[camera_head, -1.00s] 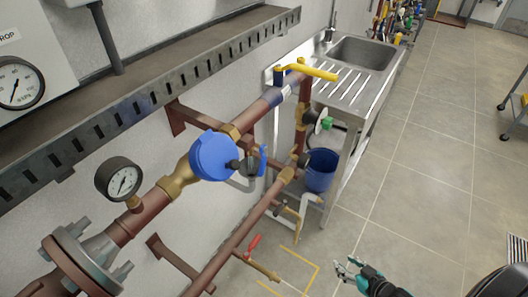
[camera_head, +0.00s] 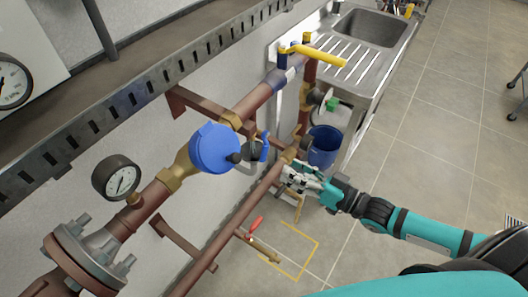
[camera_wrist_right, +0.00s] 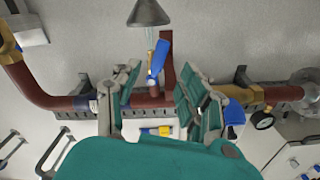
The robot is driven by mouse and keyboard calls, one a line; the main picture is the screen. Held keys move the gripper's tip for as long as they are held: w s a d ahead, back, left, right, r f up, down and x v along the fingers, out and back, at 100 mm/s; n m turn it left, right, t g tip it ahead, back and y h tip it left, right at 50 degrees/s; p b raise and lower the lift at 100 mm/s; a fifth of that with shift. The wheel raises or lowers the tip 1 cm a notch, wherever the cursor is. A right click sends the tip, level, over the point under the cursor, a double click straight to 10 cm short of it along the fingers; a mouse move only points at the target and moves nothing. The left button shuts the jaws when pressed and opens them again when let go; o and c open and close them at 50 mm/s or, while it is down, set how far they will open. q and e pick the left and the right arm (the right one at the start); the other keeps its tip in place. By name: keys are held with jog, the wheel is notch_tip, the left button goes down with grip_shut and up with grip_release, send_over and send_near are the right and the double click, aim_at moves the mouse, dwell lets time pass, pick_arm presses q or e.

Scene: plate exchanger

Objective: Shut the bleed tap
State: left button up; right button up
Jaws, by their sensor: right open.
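The bleed tap (camera_wrist_right: 154,66) shows in the right wrist view as a brass tap with a blue lever (camera_wrist_right: 161,55), on a brown pipe. Thin pale streaks, like running water, lie between it and a grey funnel (camera_wrist_right: 149,13). My right gripper (camera_wrist_right: 160,85) is open, its fingers spread on either side of the tap in that view; I cannot tell if they touch it. My left gripper is not in view.
A blue round-faced fitting (camera_head: 213,149), a pressure gauge (camera_head: 116,177) and a yellow lever (camera_head: 318,55) are on the upper pipe. A red-handled tap (camera_head: 257,226) is lower.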

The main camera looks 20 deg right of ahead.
aim_at(266, 156)
jog(key=p+x, duration=0.1)
jog(key=x, duration=0.8)
jog(key=shift+w+a, duration=0.25)
grip_shut()
